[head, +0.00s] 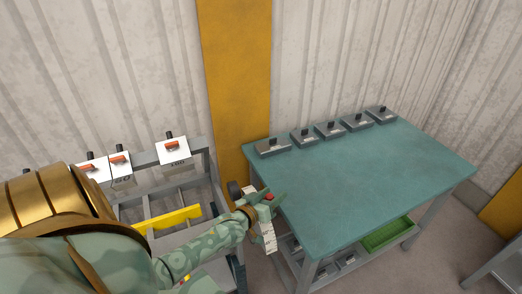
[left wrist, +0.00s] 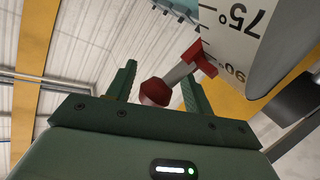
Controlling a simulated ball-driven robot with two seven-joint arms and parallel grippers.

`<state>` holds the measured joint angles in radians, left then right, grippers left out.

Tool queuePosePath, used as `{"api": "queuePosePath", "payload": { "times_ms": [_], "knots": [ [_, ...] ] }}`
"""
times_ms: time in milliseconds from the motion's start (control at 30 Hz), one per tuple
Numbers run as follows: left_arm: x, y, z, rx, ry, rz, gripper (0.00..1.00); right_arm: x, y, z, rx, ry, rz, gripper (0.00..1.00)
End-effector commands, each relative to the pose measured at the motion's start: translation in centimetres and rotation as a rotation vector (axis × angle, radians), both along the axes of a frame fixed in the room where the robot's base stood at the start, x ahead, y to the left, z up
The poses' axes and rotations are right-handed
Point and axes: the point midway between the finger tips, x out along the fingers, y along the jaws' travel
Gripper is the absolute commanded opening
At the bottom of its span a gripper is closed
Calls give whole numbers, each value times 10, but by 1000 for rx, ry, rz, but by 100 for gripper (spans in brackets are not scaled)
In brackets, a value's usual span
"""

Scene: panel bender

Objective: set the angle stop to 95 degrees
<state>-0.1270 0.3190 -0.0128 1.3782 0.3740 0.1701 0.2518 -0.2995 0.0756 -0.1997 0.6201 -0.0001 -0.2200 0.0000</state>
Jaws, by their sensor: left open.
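The angle stop's white scale (left wrist: 225,35) shows large in the left wrist view, with marks reading 75° and 90. A grey lever (left wrist: 180,72) carries a red knob (left wrist: 155,92) at one end and a red pointer (left wrist: 198,58) at the scale end. The pointer is close to the 90 mark; the exact reading cannot be told. My left gripper (left wrist: 160,72) is open, its fingers on either side of the red knob; contact cannot be told. In the head view my left gripper (head: 268,199) is beside the white scale (head: 268,236). My right gripper is out of view.
A teal table (head: 370,185) stands at the right with several small grey blocks (head: 330,129) along its back edge and a green tray (head: 387,236) below. A grey frame with a yellow bar (head: 168,219) and red-handled white plates (head: 172,150) is at the left.

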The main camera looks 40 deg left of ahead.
Motion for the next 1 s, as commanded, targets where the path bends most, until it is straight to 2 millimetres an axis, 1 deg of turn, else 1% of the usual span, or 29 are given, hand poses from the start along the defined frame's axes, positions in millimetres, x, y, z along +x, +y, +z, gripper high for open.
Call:
{"api": "queuePosePath", "payload": {
  "times_ms": [67,167,400,500,600,700,800,1000],
  "knots": [
    [-11,0,1,0,2,0,52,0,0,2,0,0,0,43],
    [-32,-2,5,0,4,-1,52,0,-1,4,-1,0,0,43],
    [-98,-5,14,0,7,1,52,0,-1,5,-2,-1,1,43],
    [-121,-5,18,0,7,1,52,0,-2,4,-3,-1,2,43],
    [-139,-6,21,0,7,1,52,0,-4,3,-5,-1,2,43],
    [-150,-7,23,0,5,1,52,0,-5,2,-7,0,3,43],
    [-156,-7,25,1,6,2,52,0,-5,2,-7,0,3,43],
    [-157,-7,25,0,4,2,52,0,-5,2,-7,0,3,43]
  ]
}}
